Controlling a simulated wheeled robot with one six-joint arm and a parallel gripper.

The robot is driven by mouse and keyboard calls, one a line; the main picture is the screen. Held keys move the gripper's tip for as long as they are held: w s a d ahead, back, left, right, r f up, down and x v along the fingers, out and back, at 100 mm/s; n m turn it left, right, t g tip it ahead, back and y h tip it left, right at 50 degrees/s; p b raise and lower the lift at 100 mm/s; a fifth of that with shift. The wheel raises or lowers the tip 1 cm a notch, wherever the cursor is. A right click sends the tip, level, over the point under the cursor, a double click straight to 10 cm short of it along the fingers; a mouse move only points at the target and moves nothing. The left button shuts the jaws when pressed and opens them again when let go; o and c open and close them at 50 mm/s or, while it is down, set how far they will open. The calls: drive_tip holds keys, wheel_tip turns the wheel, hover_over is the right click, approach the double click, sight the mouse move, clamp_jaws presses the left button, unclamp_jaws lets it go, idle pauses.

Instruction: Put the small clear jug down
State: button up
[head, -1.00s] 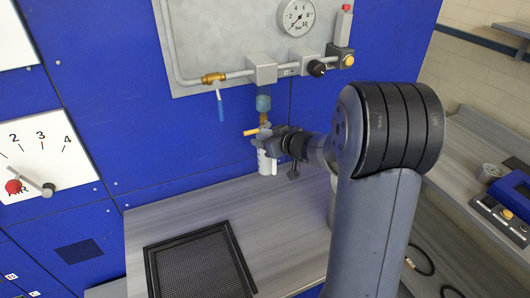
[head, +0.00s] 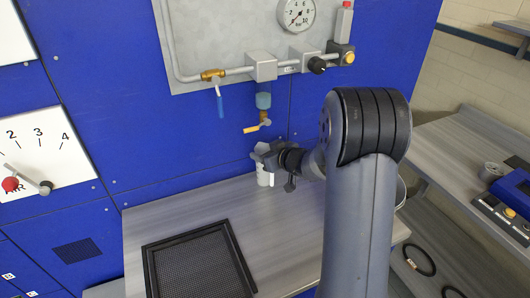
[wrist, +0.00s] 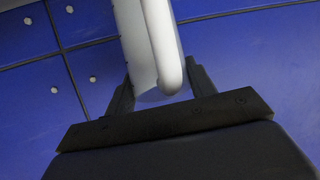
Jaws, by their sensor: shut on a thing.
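The small clear jug (head: 264,177) looks whitish in the head view. It is upright, low in front of the blue panel and over the far part of the grey bench top. My gripper (head: 266,158) is shut on it from the right. In the wrist view the jug (wrist: 140,45) rises pale between the two dark fingers of my gripper (wrist: 158,88), with a rounded vertical bar on its near side. Whether the jug's base touches the bench is hard to tell.
A black mesh tray (head: 150,270) lies on the grey bench top (head: 200,208), front left of the jug. A drain bowl with a yellow-handled tap (head: 256,127) hangs above the jug. Bare bench surrounds the jug's left and front.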

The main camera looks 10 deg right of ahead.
drive_tip(key=o, duration=1.2)
drive_tip(key=shift+f, duration=0.15)
drive_tip(key=shift+s+r, duration=0.1)
drive_tip(key=shift+r, duration=0.15)
drive_tip(key=v, duration=1.1)
drive_tip(key=shift+s+d+r+p, duration=0.2)
drive_tip(key=shift+s+d+p, duration=0.05)
drive_tip(key=shift+s+p, duration=0.05)
